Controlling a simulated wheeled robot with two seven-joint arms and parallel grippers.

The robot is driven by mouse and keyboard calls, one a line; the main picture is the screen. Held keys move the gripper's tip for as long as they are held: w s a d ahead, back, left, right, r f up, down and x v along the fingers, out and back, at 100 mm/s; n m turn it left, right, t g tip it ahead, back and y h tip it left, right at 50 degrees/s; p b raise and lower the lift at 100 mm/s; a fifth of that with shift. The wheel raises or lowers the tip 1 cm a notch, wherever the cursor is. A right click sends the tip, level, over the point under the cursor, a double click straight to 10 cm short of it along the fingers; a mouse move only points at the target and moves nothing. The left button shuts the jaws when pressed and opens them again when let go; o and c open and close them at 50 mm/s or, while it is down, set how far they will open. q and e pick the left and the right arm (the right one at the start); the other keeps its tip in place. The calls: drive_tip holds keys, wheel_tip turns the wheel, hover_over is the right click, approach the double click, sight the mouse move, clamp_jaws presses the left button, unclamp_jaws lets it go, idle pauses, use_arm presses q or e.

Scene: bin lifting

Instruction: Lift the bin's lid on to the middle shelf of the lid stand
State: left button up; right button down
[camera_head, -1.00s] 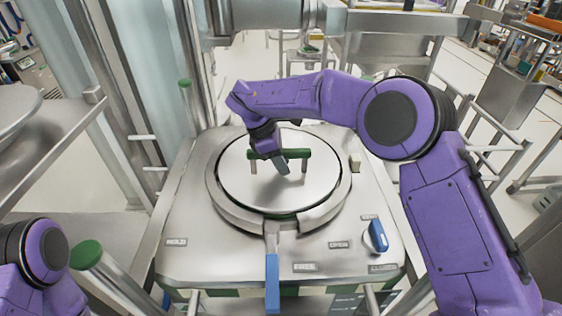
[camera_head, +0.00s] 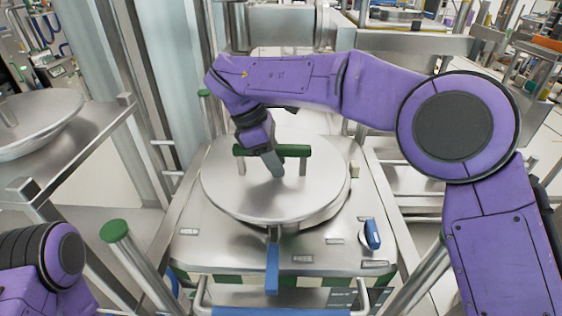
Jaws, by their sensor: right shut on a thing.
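The bin's round steel lid (camera_head: 230,190) hangs a little above the bin's round opening, roughly level. My right gripper (camera_head: 276,166) is shut on the lid's green bar handle (camera_head: 295,150), near the middle of the bar. The bin (camera_head: 220,243) has a steel top with a blue lever (camera_head: 272,268) at its front and a blue knob (camera_head: 372,234) at its right. The lid stand (camera_head: 110,118) is at the left, and only part of its shelves shows. My left arm shows at the lower left, but its gripper is out of view.
Another round lid (camera_head: 40,122) lies on a shelf of the stand at the left. A green-capped post (camera_head: 114,231) stands at the bin's front left corner. Steel uprights stand between bin and stand. Steel equipment (camera_head: 280,28) stands behind the bin.

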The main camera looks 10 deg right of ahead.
sight(280, 145)
drive_tip(key=shift+w+r, duration=0.1)
drive_tip(key=shift+r, duration=0.05)
drive_tip(key=shift+r, duration=0.1)
drive_tip(key=shift+r+p, duration=2)
drive_tip(key=shift+r, duration=2.15)
